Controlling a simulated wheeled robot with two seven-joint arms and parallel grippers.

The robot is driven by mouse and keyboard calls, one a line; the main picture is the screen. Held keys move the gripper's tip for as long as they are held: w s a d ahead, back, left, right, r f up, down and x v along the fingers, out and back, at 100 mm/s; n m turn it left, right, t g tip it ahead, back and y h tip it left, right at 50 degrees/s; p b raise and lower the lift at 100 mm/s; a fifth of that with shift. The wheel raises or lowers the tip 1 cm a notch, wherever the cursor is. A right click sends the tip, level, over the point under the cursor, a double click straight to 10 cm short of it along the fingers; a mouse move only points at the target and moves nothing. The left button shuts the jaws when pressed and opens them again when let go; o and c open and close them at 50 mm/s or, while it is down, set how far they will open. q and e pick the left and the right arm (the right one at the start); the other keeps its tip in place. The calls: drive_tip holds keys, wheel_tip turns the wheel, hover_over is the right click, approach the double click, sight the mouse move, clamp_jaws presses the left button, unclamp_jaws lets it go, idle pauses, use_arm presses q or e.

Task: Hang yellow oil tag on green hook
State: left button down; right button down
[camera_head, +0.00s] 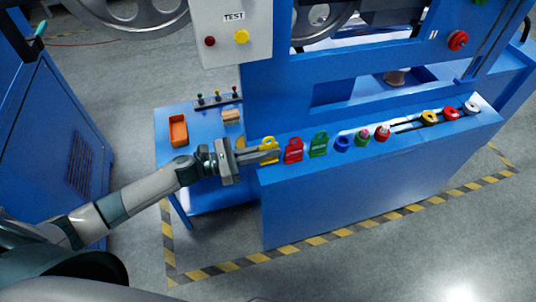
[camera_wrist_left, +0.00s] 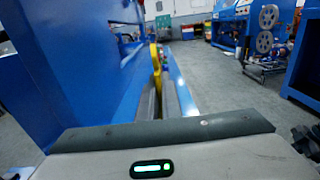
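The yellow oil tag (camera_head: 269,146) stands at the left end of the blue machine ledge, partly hidden by my left gripper (camera_head: 272,156). In the left wrist view the tag (camera_wrist_left: 156,66) shows nearly edge-on at the fingertips (camera_wrist_left: 160,88). The gap between the fingers looks narrow; I cannot tell whether they clamp the tag. The green hook (camera_head: 200,98) is the leftmost on a small dark rack on the side table, beside a yellow hook (camera_head: 217,95) and a red hook (camera_head: 235,91). My right gripper is not in view.
A red tag (camera_head: 293,151) and a green tag (camera_head: 319,145) stand right of the yellow one, then several knobs along the ledge. The blue side table (camera_head: 170,115) holds an orange bin (camera_head: 178,130) and a tan block (camera_head: 231,117). The blue machine rises behind.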

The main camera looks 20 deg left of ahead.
use_arm(q)
wheel_tip(320, 180, down, 2)
drive_tip(key=shift+f, duration=0.2)
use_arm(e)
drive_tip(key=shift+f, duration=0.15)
use_arm(q)
drive_tip(key=shift+f, duration=0.2)
drive_tip(key=c, duration=1.9)
unclamp_jaws()
drive_tip(key=shift+c, duration=0.2)
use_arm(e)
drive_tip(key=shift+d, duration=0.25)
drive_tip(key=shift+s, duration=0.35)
